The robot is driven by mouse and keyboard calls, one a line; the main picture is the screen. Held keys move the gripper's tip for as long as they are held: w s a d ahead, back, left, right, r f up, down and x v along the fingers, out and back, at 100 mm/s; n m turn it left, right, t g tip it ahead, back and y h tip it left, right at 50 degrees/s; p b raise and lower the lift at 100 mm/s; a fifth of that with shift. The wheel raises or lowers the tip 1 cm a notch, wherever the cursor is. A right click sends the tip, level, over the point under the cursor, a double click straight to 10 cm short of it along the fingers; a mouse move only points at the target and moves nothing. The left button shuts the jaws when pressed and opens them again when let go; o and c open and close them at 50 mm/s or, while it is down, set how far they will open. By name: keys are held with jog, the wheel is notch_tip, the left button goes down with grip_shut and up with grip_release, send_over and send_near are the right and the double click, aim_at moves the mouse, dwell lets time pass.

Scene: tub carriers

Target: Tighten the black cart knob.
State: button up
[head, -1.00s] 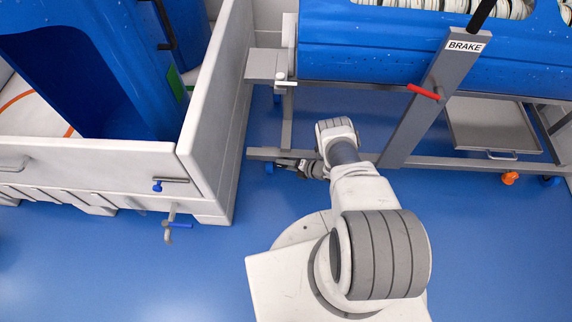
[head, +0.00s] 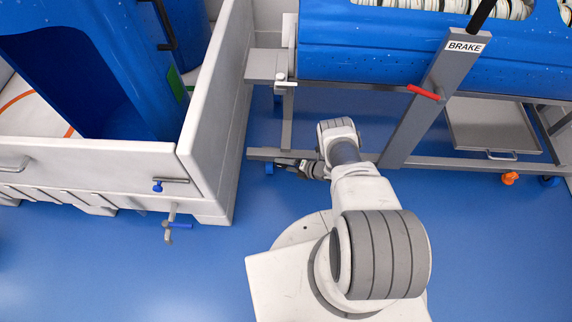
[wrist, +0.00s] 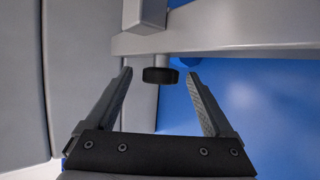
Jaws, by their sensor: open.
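The black cart knob (wrist: 160,75) shows in the wrist view as a short dark ribbed cylinder, just below a grey frame bar of the cart. My gripper (wrist: 160,78) is open, with one finger to each side of the knob and a gap on both sides. The fingers do not touch it. In the head view my gripper (head: 285,163) is low beside the lower left end of the grey cart frame (head: 350,158). The knob cannot be made out in the head view.
A white crate (head: 215,110) with blue contents stands left of my gripper. The cart carries a blue tub (head: 380,55), a red lever (head: 423,92) and a post with a BRAKE label (head: 466,47). An orange caster part (head: 510,179) is at right. Blue floor lies clear in front.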

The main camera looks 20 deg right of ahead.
jog(key=p+v, duration=0.6)
jog(key=v, duration=1.1)
jog(key=shift+r, duration=0.1)
